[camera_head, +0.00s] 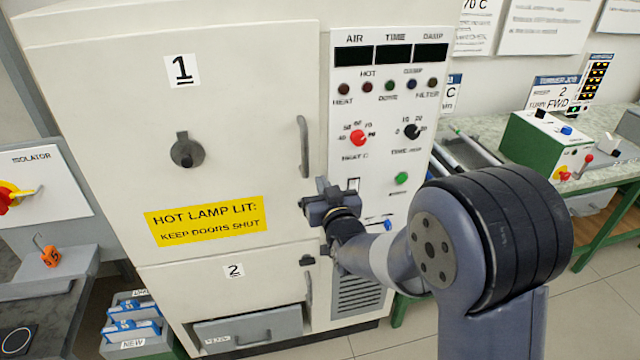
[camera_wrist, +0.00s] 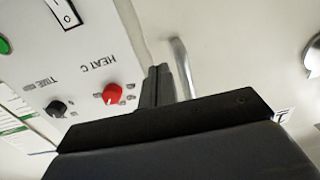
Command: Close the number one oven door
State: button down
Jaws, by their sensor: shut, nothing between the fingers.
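The number one oven door (camera_head: 110,120) is the large upper cream door with a "1" label and a round dark knob. Its upright grey handle (camera_head: 303,146) is near its right edge and also shows in the wrist view (camera_wrist: 184,66). The door looks closed or nearly closed; I cannot tell if it is fully flush. My gripper (camera_head: 309,205) is shut and empty, at the door's lower right edge, below the handle. In the wrist view the fingers (camera_wrist: 164,80) are together beside the handle. I cannot tell whether they touch the door.
The control panel (camera_head: 385,190) with its red knob (camera_head: 358,138) and green button (camera_head: 401,178) is right of the door, close to my arm. The number two door (camera_head: 180,285) is below, with a drawer (camera_head: 248,329). A green bench (camera_head: 606,158) stands at the right, an isolator box (camera_head: 40,185) at the left.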

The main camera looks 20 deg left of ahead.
jog(key=b+v, duration=0.2)
jog(key=v, duration=0.5)
jog(key=shift+s, duration=0.4)
